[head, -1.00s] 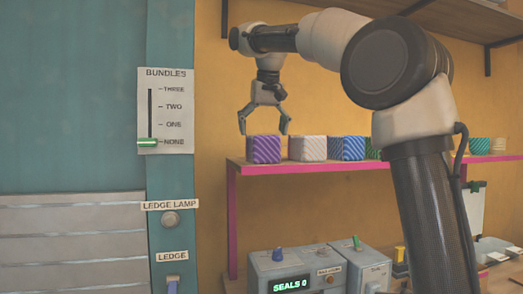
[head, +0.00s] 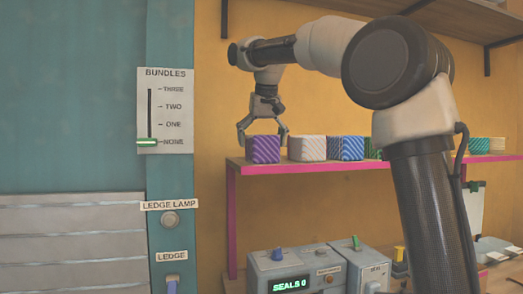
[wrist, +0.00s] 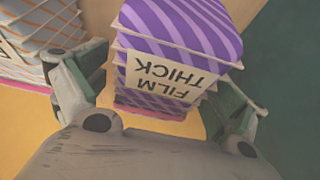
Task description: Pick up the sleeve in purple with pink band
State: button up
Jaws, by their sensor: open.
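The sleeve (head: 263,150) is a purple block with pale pink diagonal stripes, at the left end of the pink-edged shelf. In the wrist view the purple sleeve (wrist: 182,28) carries a cream label reading "THICK FILM", upside down. My gripper (head: 262,131) is open, with its fingers low at the left and right of the sleeve. In the wrist view my gripper (wrist: 155,92) has one finger on each side of the sleeve's near end, with nothing clamped. I cannot tell whether either finger touches it.
A white striped sleeve (head: 307,148) stands close on the right; it also shows in the wrist view (wrist: 38,25). A blue striped sleeve (head: 346,148) is beyond it. The shelf (head: 290,168) has a pink edge. A teal panel (head: 75,100) stands at left.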

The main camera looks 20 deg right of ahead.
jog(key=shift+c, duration=0.4)
jog(key=c, duration=1.2)
jog(key=shift+r, duration=0.1)
